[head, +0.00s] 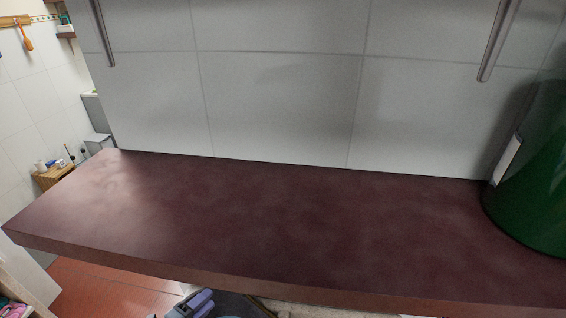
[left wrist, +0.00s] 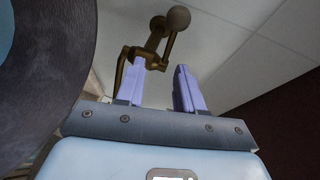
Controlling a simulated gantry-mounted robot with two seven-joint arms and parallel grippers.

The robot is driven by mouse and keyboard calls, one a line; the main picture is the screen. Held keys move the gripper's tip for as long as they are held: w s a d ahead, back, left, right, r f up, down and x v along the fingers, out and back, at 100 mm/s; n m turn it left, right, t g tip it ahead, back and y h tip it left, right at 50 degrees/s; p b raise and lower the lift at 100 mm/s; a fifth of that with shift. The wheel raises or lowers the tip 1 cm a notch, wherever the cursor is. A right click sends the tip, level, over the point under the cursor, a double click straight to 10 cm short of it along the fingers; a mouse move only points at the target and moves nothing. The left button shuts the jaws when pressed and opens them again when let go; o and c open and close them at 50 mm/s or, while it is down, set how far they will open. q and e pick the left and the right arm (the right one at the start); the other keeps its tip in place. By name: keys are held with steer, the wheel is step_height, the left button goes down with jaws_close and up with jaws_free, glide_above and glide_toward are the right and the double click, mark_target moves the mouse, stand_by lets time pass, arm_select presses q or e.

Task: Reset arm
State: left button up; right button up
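My left gripper (head: 195,303) shows at the bottom edge of the head view, below the front edge of the dark red stone counter (head: 250,215). Only its purple fingers and a little of its body are visible there. In the left wrist view the left gripper (left wrist: 160,68) has its two purple fingers apart, with nothing between them that I can make out. A brass fitting with a round knob (left wrist: 178,18) shows behind the fingers; I cannot tell how far off it is. My right gripper is in neither view.
A large green container (head: 540,190) stands at the counter's right end. The rest of the counter top is bare, against a white tiled wall (head: 280,100). A small wooden stand (head: 52,176) is at the far left. A dark curved object (left wrist: 45,75) fills the wrist view's left side.

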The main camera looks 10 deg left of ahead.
arm_select(q)
steer(key=s+d+r+n+g+y+p, duration=0.25)
steer(key=s+d+r+n+p, duration=0.2)
steer(key=s+d+n, duration=0.55)
steer(key=s+a+r+n+g+y+p, duration=0.1)
steer(key=s+n+g+y, duration=0.1)
steer(key=s+n+g, duration=0.6)
steer(key=s, duration=0.5)
steer(key=shift+s+r+n+y, duration=0.25)
steer(key=shift+s+n+y, duration=0.05)
steer(key=shift+n+y, duration=0.1)
steer(key=shift+a+g, duration=0.1)
steer(key=shift+g, duration=0.15)
